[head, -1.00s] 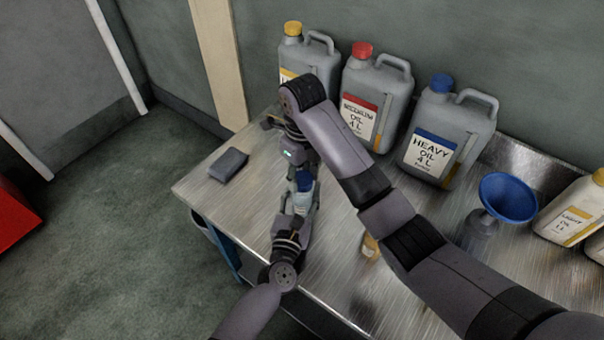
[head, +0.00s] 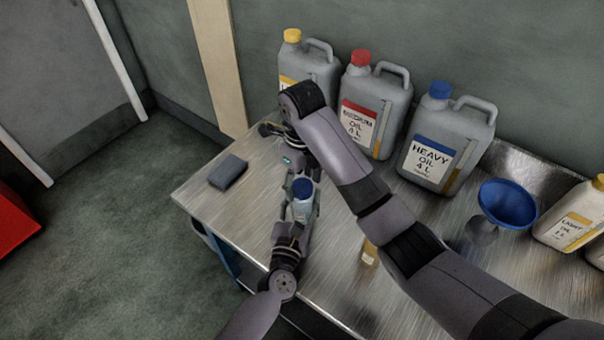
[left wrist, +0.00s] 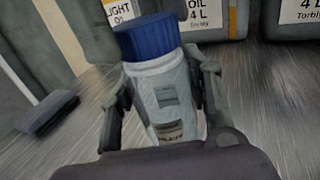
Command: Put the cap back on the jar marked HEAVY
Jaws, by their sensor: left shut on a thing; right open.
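A small pale jar (head: 302,208) with a blue cap (head: 302,188) on its top is in my left gripper (head: 301,215), above the near left part of the metal table. In the left wrist view the jar (left wrist: 168,100) stands between the two fingers, close to upright. The blue cap (left wrist: 148,37) sits over its mouth, looking slightly tilted; I cannot tell whether it is tight. The jar's label is too blurred to read. My right gripper (head: 298,172) is open, just behind and above the cap, its fingers partly hidden and small.
Large yellow-, red- and blue-capped cans stand along the wall; the blue-capped can (head: 446,138) reads HEAVY. A blue funnel (head: 508,203) and a LIGHT bottle (head: 572,218) are at right. A dark block (head: 228,171) lies at left. A small amber item (head: 370,253) is partly behind my right arm.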

